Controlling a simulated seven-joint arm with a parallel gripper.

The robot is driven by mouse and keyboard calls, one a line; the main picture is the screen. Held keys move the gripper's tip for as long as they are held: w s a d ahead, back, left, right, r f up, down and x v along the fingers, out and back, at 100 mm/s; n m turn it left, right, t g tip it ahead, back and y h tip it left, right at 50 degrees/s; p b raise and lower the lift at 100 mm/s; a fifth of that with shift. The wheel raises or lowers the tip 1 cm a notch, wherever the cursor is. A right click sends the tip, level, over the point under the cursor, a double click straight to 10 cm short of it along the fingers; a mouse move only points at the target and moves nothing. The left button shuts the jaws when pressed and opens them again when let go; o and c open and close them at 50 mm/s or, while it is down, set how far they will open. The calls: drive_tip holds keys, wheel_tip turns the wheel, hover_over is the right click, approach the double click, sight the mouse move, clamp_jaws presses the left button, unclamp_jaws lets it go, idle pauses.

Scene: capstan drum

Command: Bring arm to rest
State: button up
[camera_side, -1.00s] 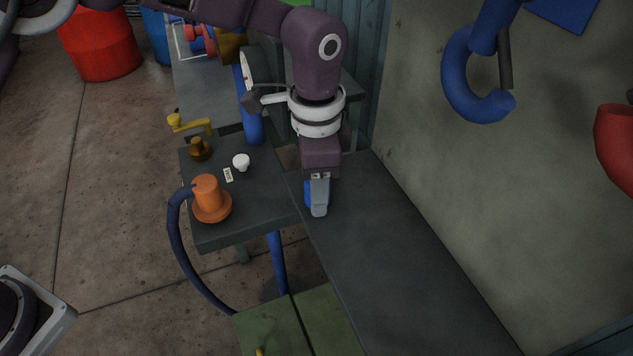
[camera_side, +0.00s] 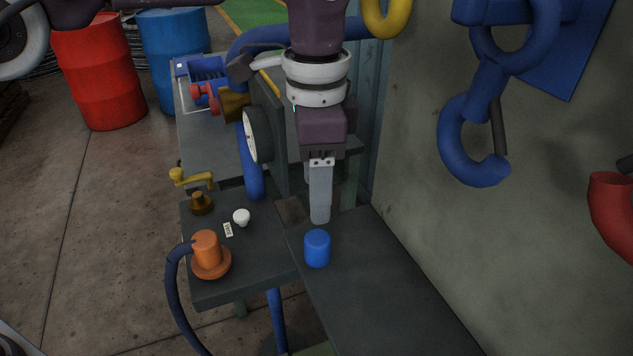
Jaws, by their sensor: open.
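Left of the bench, a dark table holds an orange flanged drum (camera_side: 208,252) with a dark blue hose, a white knob (camera_side: 241,217), a brass knob (camera_side: 201,204) and a yellow crank (camera_side: 190,178). Blue hooks (camera_side: 474,140) hang on the right wall. A round gauge (camera_side: 258,135) stands behind.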

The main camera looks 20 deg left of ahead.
idle(0.4)
drive_tip(key=s+a+r+n+t, duration=0.1)
drive_tip(key=s+a+r+n, duration=0.3)
drive_tip(key=a, duration=0.5)
drive_tip(key=s+a+r+n+t, duration=0.1)
drive_tip(key=s+a+r+n, duration=0.1)
drive_tip(key=s+a+r, duration=0.5)
drive_tip(key=s+a+f+n+t, duration=0.3)
drive_tip(key=s+a+f+n, duration=0.3)
drive_tip(key=s+a, duration=0.3)
drive_tip(key=s+f, duration=0.1)
drive_tip(key=s, duration=0.2)
drive_tip(key=shift+a+f+t, duration=0.2)
drive_tip(key=shift+a+t, duration=0.1)
drive_tip(key=shift+a, duration=0.1)
